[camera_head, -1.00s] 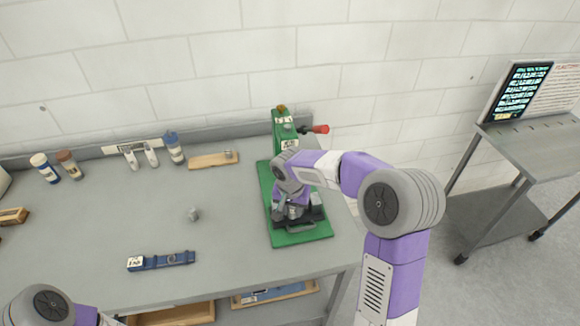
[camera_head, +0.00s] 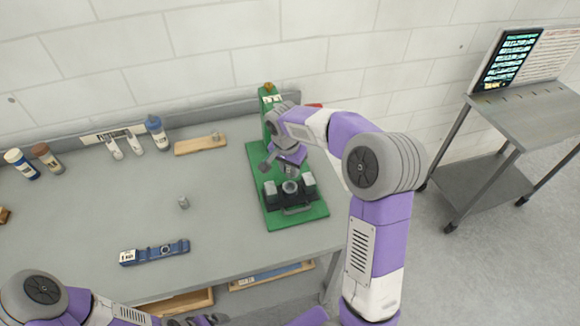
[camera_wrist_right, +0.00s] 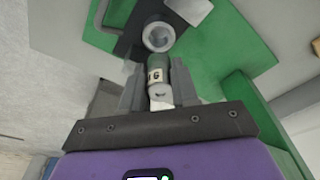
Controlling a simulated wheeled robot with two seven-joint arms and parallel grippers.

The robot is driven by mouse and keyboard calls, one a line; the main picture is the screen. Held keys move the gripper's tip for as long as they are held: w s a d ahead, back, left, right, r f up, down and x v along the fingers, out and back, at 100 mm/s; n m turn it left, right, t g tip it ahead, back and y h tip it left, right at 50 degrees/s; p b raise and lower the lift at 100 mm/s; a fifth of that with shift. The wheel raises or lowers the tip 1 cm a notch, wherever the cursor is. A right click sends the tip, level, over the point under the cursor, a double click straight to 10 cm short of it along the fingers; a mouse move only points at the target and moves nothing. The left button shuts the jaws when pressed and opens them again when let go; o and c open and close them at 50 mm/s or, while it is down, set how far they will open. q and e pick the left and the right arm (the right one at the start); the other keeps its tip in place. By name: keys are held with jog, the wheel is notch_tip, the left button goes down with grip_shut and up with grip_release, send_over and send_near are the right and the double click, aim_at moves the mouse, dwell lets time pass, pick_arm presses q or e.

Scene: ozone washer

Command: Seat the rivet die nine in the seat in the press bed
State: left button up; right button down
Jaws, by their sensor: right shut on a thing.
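My right gripper (camera_head: 291,171) is above the black press bed (camera_head: 271,201) of the green press (camera_head: 267,97). In the right wrist view it (camera_wrist_right: 158,88) is shut on a small grey cylindrical die (camera_wrist_right: 157,72). The die carries a pale label with one character, 6 or 9; I cannot tell which. The round seat (camera_head: 290,187) lies open in the bed, and the wrist view shows its metal ring (camera_wrist_right: 158,36) just beyond the die's end. The die appears apart from the seat. My left gripper (camera_head: 200,320) is at the bottom edge, partly cut off.
A small grey cylinder (camera_head: 183,202) stands on the grey table (camera_head: 110,215). A blue holder (camera_head: 155,252) lies near the front. A wooden board (camera_head: 190,147) with a small metal piece and several bottles are at the back.

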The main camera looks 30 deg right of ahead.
aim_at(290, 178)
jog(key=shift+f+b, duration=1.65)
jog(key=shift+f, duration=0.7)
jog(key=shift+f+b, duration=0.8)
jog(key=shift+f, duration=0.05)
jog(key=c, duration=0.8)
grip_release()
jog(key=r, duration=0.2)
jog(key=r+p, duration=0.1)
jog(key=r, duration=0.2)
jog(key=a+r, duration=0.1)
jog(key=r, duration=0.1)
jog(key=shift+s+r, duration=0.25)
